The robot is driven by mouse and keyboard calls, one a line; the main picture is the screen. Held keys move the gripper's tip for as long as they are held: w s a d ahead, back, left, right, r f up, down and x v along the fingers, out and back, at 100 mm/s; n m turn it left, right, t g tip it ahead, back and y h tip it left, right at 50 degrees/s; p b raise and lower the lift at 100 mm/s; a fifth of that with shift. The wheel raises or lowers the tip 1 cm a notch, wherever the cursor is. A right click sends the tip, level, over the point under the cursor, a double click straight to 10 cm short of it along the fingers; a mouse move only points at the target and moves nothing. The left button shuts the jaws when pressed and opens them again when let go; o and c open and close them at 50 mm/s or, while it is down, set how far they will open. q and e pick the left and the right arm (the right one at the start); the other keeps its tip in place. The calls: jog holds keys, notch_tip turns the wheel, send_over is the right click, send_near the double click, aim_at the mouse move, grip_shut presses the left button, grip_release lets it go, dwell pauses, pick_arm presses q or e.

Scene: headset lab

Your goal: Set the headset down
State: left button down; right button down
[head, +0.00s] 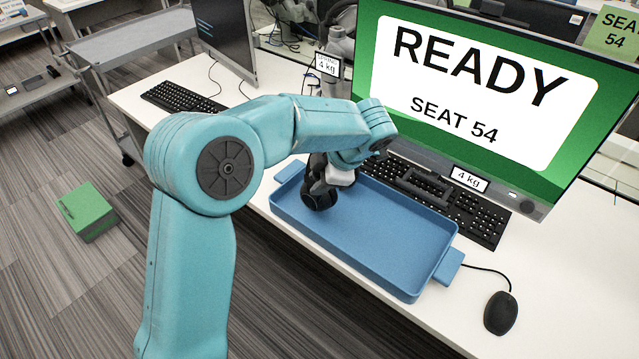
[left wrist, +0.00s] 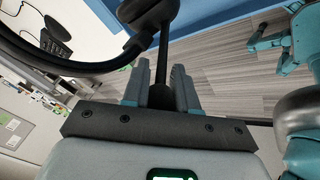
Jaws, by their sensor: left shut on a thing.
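My left gripper (head: 341,178) is over the left end of a blue tray (head: 375,243) on the white desk. It is shut on a black headset (head: 318,187), whose dark ear cup hangs at the tray's left end. I cannot tell whether the headset touches the tray floor. In the left wrist view, the fingers (left wrist: 160,88) close around a thin dark part of the headset, and the curved headband (left wrist: 62,62) arcs to the left. My arm and gripper hide part of the headset in the head view. My right gripper cannot be made out.
A monitor (head: 480,85) reading READY SEAT 54 and a keyboard (head: 470,215) stand behind the tray. A mouse (head: 500,313) lies right of it. A grey cart (head: 150,50) and a green box (head: 86,212) are at the left. Most of the tray is empty.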

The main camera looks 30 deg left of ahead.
pick_arm(q)
jog(key=shift+w+f, duration=0.1)
jog(key=shift+f, duration=0.65)
jog(key=c, duration=0.9)
grip_release()
